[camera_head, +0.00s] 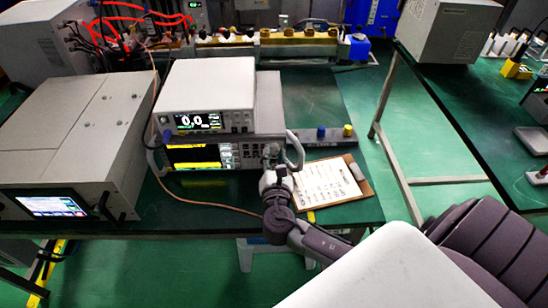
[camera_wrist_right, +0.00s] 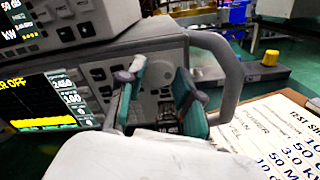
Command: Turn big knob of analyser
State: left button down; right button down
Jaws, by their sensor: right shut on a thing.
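The analyser (camera_head: 239,153) is a grey box with a lit yellow-and-black screen, many buttons and a side handle. It stands on the green table under a white unit. In the right wrist view the analyser's panel (camera_wrist_right: 92,75) is close. My right gripper (camera_head: 272,157) is at the right end of its front panel. In the right wrist view my right gripper (camera_wrist_right: 160,78) has a finger on each side of the big knob (camera_wrist_right: 158,74) and is shut on it. The knob is partly hidden by the fingers and wrist. My left gripper is not in view.
A white unit (camera_head: 208,90) with a lit display sits on the analyser. The analyser's handle (camera_wrist_right: 228,75) rises just right of my gripper. A clipboard (camera_head: 330,186) with paper lies to the right. A cable (camera_head: 200,203) runs along the table front.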

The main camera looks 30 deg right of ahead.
jog(key=m+b, duration=0.1)
jog(key=m, duration=0.1)
jog(key=m+b, duration=0.1)
jog(key=m, duration=0.1)
jog(key=shift+f+m+b, duration=0.2)
jog(key=shift+m+b, duration=0.1)
jog(key=shift+b, duration=0.1)
jog(key=shift+r+m+b, duration=0.1)
jog(key=shift+m+b, duration=1.35)
jog(key=shift+m, duration=0.85)
jog(key=c, duration=0.8)
grip_release()
jog(key=shift+o, duration=0.2)
jog(key=shift+s, duration=0.1)
jog(key=shift+s, duration=0.1)
jog(key=v, duration=1.1)
jog(key=shift+s+a, duration=0.3)
